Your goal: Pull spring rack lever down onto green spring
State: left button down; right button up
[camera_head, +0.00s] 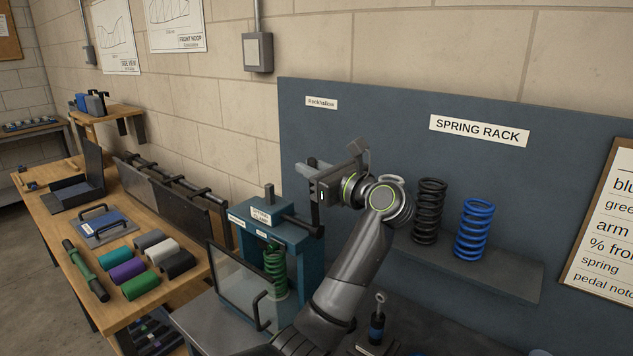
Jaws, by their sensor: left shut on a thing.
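The blue spring press (294,236) stands at the end of the wooden bench. The green spring (275,268) is upright inside its frame, under the top block. The dark lever (301,225) sticks out to the right from the press top, above the spring. My left gripper (317,185) is at the lever's outer end, at the upper right of the press. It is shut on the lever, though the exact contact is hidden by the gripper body. My right gripper is not in view.
A clear guard panel (238,287) with a black handle stands open in front of the press. Black (430,211) and blue (473,230) springs stand on the rack shelf (480,270) at right. Colored rolls (126,271) lie on the bench (180,293).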

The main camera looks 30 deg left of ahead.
pick_arm(q)
jog(key=s+f+n+y+b, duration=0.1)
jog(key=s+f+n+b, duration=0.3)
jog(key=s+n+b, duration=0.4)
jog(key=s+b, duration=0.1)
jog(key=b, duration=0.4)
jog(key=shift+a+f+g, duration=0.2)
jog(key=shift+a+g, duration=0.2)
jog(key=shift+f, duration=0.1)
jog(key=c, duration=1.7)
grip_release()
jog(key=o, duration=0.3)
jog(key=shift+s, duration=0.15)
jog(key=shift+r, duration=0.2)
